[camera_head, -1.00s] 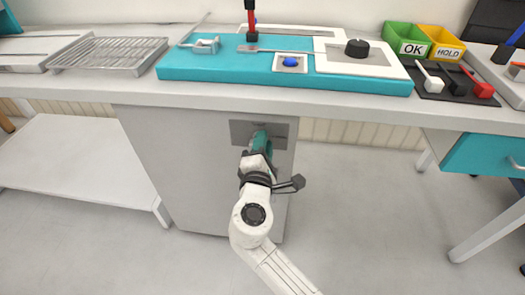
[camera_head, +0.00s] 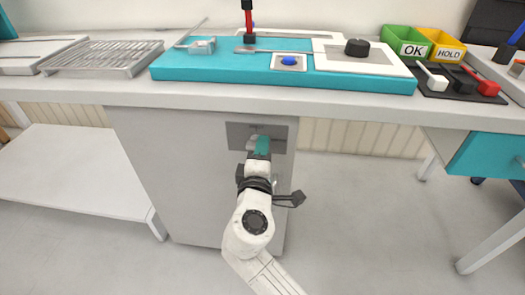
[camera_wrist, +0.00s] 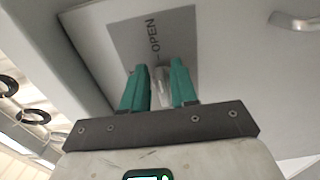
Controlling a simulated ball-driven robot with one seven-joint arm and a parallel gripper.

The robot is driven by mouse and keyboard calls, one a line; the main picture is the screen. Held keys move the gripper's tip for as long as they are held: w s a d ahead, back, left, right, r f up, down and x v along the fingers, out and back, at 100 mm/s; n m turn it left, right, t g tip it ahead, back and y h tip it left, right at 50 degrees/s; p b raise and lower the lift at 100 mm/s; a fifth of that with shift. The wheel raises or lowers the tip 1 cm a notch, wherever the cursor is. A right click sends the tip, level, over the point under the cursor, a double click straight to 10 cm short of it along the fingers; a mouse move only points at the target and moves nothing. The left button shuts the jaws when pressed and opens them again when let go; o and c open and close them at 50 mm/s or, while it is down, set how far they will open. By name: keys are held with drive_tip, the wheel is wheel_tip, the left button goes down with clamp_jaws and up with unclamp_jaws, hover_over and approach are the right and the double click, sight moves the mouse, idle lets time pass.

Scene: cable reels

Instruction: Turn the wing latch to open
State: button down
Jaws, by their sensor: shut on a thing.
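The wing latch (camera_wrist: 164,83) is a small pale, metallic piece between my green fingers in the wrist view. It sits at a grey plate (camera_wrist: 125,35) marked OPEN with a line beside the word. The same plate (camera_head: 237,130) shows high on the front of the grey cabinet in the head view, where my gripper hides the latch. My gripper (camera_wrist: 158,70) is shut on the latch, one finger on each side. In the head view my gripper (camera_head: 262,145) is at the plate.
The grey cabinet (camera_head: 180,165) stands under the worktop (camera_head: 120,93). A teal board (camera_head: 220,72) with tools lies above. A curved handle (camera_wrist: 293,20) is right of the plate in the wrist view. A low white shelf (camera_head: 75,165) stands left; floor right of the cabinet is clear.

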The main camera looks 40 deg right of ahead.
drive_tip(key=shift+f, duration=0.1)
drive_tip(key=c, duration=1.2)
unclamp_jaws()
drive_tip(key=shift+o, duration=0.2)
drive_tip(key=shift+a, duration=0.1)
drive_tip(key=p+v, duration=0.1)
drive_tip(key=v, duration=0.9)
drive_tip(key=shift+s+a+p, duration=0.2)
drive_tip(key=shift+s+p, duration=0.1)
drive_tip(key=shift+p, duration=0.1)
